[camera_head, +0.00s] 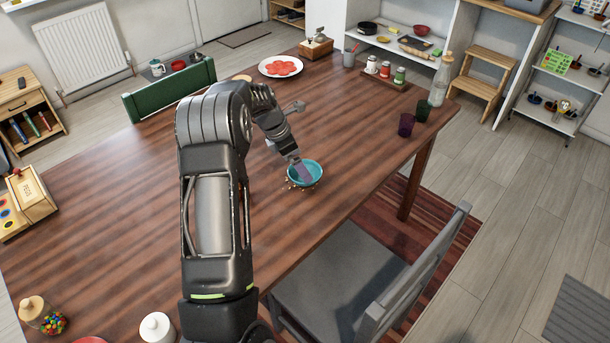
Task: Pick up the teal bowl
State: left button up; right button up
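The teal bowl (313,170) sits upright on the brown wooden table (110,215), near its right edge, with small light bits at its base. My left arm comes in from the bottom, left of centre, and bends over the table. My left gripper (301,174) points down at the left side of the bowl, with a finger over the bowl's inside. The fingertips are small and partly hidden, so I cannot tell whether they are shut on the rim. My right gripper is not in view.
A purple cup (405,125), a green cup (423,110) and a bottle (441,80) stand at the table's far right corner. A plate with red slices (281,67) lies at the back. A grey chair (365,270) stands at the near right edge. The table's left middle is clear.

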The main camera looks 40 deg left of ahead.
pick_arm(q)
jog(key=shift+p+x, duration=0.75)
jog(key=shift+x, duration=1.85)
jog(key=shift+s, duration=0.1)
jog(key=shift+d, duration=0.1)
jog(key=c, duration=1.2)
